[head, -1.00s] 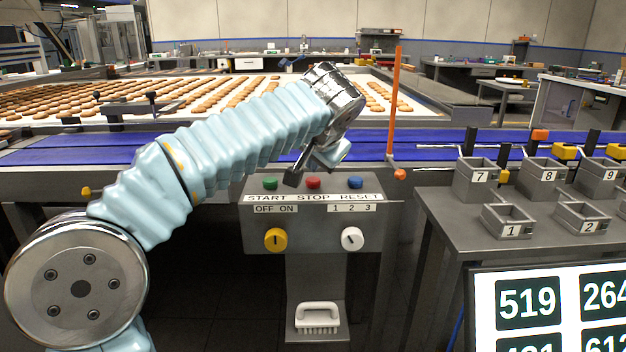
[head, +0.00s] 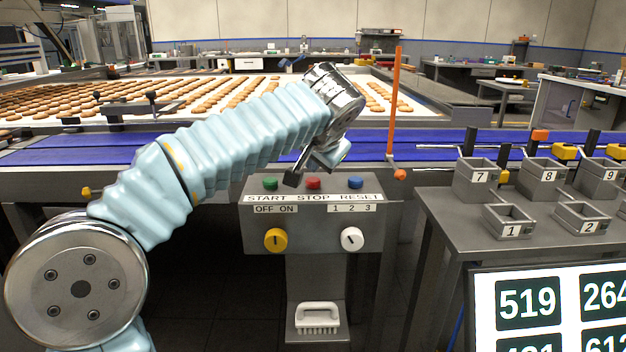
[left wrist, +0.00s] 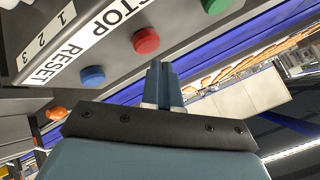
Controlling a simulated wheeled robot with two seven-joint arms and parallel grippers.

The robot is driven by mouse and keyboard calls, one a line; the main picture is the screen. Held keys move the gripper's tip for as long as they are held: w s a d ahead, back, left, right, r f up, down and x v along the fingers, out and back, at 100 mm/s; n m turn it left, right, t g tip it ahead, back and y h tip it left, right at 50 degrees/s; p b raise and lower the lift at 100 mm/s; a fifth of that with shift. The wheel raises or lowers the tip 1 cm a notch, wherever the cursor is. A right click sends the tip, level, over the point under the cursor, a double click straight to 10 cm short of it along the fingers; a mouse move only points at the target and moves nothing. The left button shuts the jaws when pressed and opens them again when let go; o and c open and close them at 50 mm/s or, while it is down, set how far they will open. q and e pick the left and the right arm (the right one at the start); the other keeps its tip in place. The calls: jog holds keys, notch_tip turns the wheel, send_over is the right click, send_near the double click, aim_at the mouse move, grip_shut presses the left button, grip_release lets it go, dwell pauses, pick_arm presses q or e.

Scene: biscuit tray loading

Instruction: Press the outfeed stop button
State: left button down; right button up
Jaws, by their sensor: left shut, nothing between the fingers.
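The red stop button (head: 313,183) sits in the middle of the top row on the grey control box (head: 263,222), above the word STOP. The green start button (head: 270,183) is to its left and the blue reset button (head: 356,182) to its right. My left gripper (head: 291,181) is shut and empty, its tip between the green and red buttons in the head view. In the left wrist view, the closed fingers (left wrist: 161,72) point between the red button (left wrist: 146,41) and the green button (left wrist: 214,4); no contact with red shows. My right gripper is out of view.
A yellow knob (head: 276,239) and a white knob (head: 351,238) are lower on the box. A blue conveyor (head: 70,151) runs behind. An orange post (head: 394,100) stands right of my arm. Numbered bins (head: 507,222) and a number display (head: 550,270) are at right.

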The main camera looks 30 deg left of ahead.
aim_at(315, 182)
pick_arm(q)
jog(key=shift+f, duration=0.1)
dwell(0.3)
jog(key=shift+f+b, duration=0.3)
jog(key=shift+f, duration=0.05)
jog(key=shift+f+b, duration=0.45)
jog(key=shift+f, duration=0.1)
dwell(0.6)
jog(key=shift+r, duration=0.15)
jog(key=shift+r+p, duration=0.8)
jog(key=shift+p, duration=0.1)
notch_tip(315, 182, up, 3)
jog(key=p, duration=0.2)
jog(key=shift+p, duration=0.3)
jog(key=shift+r+p, duration=0.55)
jog(key=shift+r, duration=0.5)
